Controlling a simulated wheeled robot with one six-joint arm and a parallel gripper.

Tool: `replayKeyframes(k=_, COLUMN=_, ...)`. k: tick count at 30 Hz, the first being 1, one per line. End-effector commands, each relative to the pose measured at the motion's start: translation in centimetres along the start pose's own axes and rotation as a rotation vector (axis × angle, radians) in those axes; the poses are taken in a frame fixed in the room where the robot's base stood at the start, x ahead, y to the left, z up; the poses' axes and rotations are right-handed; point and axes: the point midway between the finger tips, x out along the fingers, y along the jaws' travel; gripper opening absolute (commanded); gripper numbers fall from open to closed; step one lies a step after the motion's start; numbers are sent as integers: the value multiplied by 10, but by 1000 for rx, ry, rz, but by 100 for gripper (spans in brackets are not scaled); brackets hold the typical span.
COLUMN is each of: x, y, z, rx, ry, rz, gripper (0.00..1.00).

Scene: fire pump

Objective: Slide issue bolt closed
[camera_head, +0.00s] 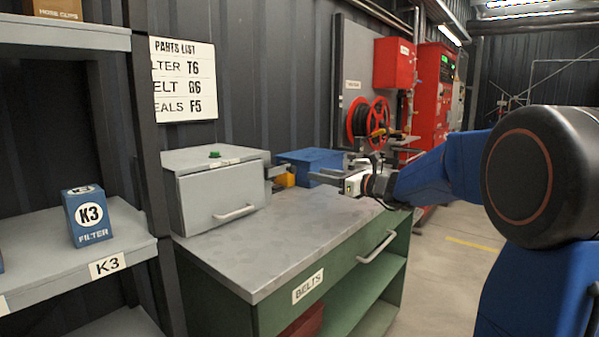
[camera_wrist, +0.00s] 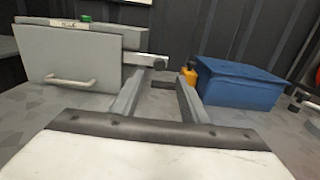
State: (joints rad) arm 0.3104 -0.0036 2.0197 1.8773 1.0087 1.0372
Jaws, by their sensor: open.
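The issue bolt (camera_wrist: 140,59) is a pale metal bar sticking out from the right side of the grey cabinet (camera_wrist: 65,62), with a dark round knob (camera_wrist: 160,63) at its outer end. In the head view the bolt (camera_head: 277,171) shows at the cabinet's right edge. The grey cabinet (camera_head: 222,197) stands on the bench with its front panel and handle facing out. My gripper (camera_wrist: 160,84) is open, with its two fingers apart and pointing toward the knob. In the head view my gripper (camera_head: 322,176) hovers over the bench, right of the bolt.
A blue box (camera_wrist: 240,83) and a small yellow item (camera_wrist: 188,75) stand right of the bolt. The bench top (camera_head: 290,240) is clear in front. A red hose reel (camera_head: 369,118) hangs behind.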

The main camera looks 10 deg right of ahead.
Motion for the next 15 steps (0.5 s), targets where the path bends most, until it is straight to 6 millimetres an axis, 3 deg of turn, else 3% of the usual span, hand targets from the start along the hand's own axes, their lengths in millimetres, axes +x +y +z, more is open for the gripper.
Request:
replayKeyframes(k=9, x=57, y=1, z=-1, rx=0, ry=1, rz=2, gripper=41)
replayKeyframes(k=15, x=83, y=0, z=0, rx=-1, ry=1, rz=1, gripper=41)
